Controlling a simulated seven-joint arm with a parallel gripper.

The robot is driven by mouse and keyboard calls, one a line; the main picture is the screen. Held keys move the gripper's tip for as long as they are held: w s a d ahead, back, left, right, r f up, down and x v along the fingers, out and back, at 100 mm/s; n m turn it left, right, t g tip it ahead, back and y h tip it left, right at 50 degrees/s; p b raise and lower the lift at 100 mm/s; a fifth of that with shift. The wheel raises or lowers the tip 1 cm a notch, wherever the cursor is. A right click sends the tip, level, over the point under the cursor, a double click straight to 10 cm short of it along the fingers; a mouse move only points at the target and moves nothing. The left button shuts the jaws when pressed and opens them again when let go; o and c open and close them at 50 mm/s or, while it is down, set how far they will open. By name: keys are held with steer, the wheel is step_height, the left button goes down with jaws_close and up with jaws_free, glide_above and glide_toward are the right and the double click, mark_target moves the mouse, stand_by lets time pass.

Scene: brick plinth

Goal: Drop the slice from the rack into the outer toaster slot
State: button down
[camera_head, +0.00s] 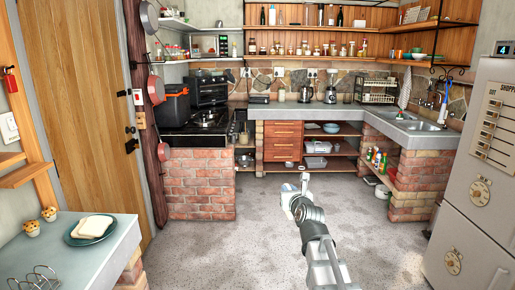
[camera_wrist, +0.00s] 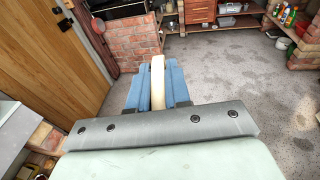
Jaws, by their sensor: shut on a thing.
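My gripper (camera_wrist: 158,88) is shut on a slice (camera_wrist: 157,70). The slice is pale and seen edge-on, upright between the blue fingers. In the head view my gripper (camera_head: 303,182) is held out over the open floor, apart from every counter; the slice is too small there to make out clearly. A wire rack (camera_head: 36,279) stands on the near left counter, cut by the picture edge, with no slice visible in it. A small dark appliance (camera_head: 259,99) on the back counter may be the toaster; its slots cannot be made out.
A plate (camera_head: 75,236) with white bread slices (camera_head: 95,226) and two small muffin-like things (camera_head: 40,222) are on the near left counter (camera_head: 125,237). A brick plinth (camera_head: 200,185) carries the stove at the left. A fridge (camera_head: 480,170) stands at the right. The middle floor is clear.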

steer(key=d+m+h, duration=0.2)
steer(key=d, duration=1.1)
steer(key=shift+d+h, duration=0.15)
steer(key=shift+h, duration=0.25)
